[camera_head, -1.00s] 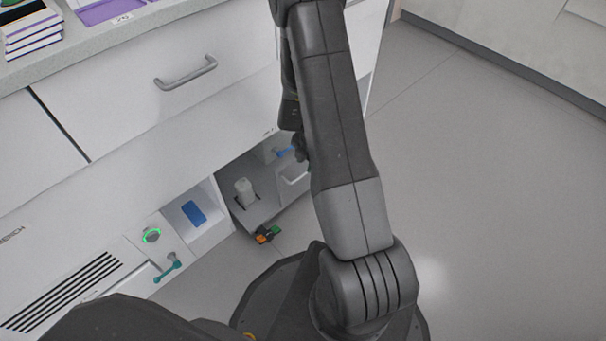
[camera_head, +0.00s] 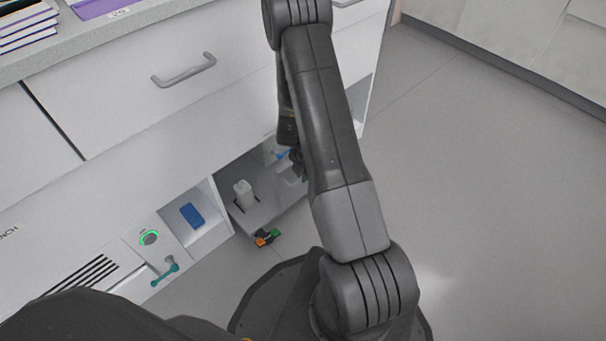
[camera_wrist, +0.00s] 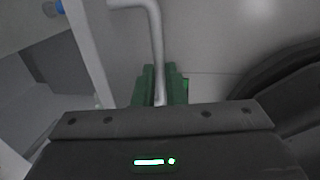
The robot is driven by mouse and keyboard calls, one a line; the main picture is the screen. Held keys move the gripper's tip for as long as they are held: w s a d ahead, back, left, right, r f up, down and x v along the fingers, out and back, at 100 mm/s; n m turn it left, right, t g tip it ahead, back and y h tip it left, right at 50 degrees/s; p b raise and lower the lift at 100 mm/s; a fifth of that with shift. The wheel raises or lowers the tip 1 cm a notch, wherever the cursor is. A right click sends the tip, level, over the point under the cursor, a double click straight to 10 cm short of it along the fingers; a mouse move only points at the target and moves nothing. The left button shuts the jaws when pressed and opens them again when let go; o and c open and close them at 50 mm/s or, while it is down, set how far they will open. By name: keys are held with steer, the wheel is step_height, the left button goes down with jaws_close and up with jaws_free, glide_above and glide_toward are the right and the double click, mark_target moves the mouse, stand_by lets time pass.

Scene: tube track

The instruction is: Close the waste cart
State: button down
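The waste cart (camera_head: 262,210) is a low grey unit in the open bay under the white bench, with a white bottle on it. Its grey bar handle (camera_wrist: 157,45) shows in the wrist view, bent at the top and running down between my fingertips. My gripper (camera_wrist: 160,86) has green fingers on both sides of this bar, with no clear gap, so it looks shut on it. In the head view my gripper (camera_head: 301,172) is at the cart's front, small and partly hidden by my arm, and it covers most of the handle.
The bench has a drawer with a handle (camera_head: 184,70) above the bay. A blue box (camera_head: 191,215) sits in a niche left of the cart. Open grey floor (camera_head: 480,200) lies to the right.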

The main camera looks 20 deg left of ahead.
steer(key=w+a, duration=0.3)
steer(key=a, duration=0.5)
steer(key=shift+w+b, duration=0.2)
steer(key=shift+b, duration=0.2)
steer(key=c, duration=1.5)
jaws_free()
steer(key=shift+a, duration=0.1)
steer(key=shift+r, duration=0.1)
steer(key=d+r+p, duration=0.1)
steer(key=r, duration=0.3)
steer(key=r+p, duration=0.1)
steer(key=r, duration=0.4)
steer(key=s+d+r+p, duration=0.1)
steer(key=r+p, duration=0.1)
steer(key=r, duration=0.2)
steer(key=shift+s+d+r, duration=0.1)
steer(key=shift+d+r, duration=0.1)
steer(key=shift+d, duration=0.1)
steer(key=shift+f, duration=0.1)
